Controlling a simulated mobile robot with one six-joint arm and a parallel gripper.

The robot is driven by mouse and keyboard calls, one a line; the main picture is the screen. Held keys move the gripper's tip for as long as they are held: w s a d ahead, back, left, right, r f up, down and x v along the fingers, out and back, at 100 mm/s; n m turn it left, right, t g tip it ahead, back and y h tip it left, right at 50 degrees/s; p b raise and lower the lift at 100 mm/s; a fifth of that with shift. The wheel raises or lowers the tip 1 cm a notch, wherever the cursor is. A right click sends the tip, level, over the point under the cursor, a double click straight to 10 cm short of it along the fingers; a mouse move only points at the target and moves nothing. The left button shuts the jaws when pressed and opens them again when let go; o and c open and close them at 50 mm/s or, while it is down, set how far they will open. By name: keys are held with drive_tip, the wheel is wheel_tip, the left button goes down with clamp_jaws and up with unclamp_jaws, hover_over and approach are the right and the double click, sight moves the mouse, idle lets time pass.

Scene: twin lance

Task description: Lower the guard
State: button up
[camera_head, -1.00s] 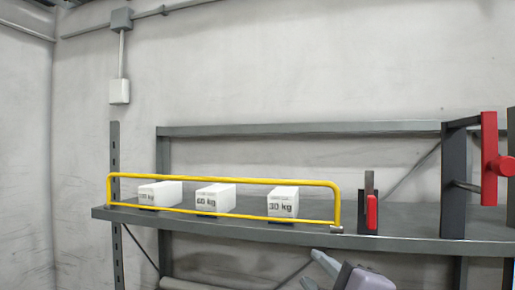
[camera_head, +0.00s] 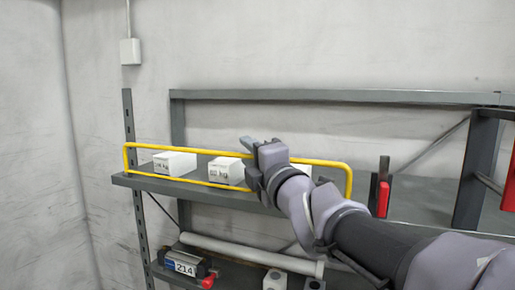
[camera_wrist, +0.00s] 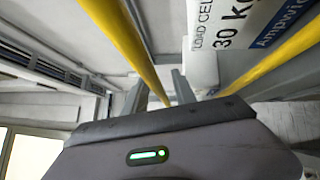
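The yellow guard (camera_head: 180,148) is a tubular rail standing upright along the shelf's front edge, in front of white weight blocks. My gripper (camera_head: 258,146) is at its top bar, right of the middle, and my arm hides part of the guard's right half. In the wrist view the fingers (camera_wrist: 160,92) are apart, and a yellow bar (camera_wrist: 128,45) runs down to the gap between them. I cannot tell whether they touch it. A second yellow bar (camera_wrist: 275,62) crosses on the right, by a white block (camera_wrist: 245,35) marked 30 kg.
Two white blocks (camera_head: 175,164) (camera_head: 226,170) show clearly on the shelf; another is mostly hidden by my arm. A red-handled latch (camera_head: 383,198) stands right of the guard. A lower shelf holds a unit labelled 214 (camera_head: 181,267) and a pale tube (camera_head: 245,254).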

drive_tip(key=shift+w+a, duration=0.15)
drive_tip(key=shift+w, duration=0.45)
drive_tip(key=shift+s, duration=0.15)
drive_tip(key=shift+c, duration=0.8)
clamp_jaws()
drive_tip(key=shift+r, duration=0.1)
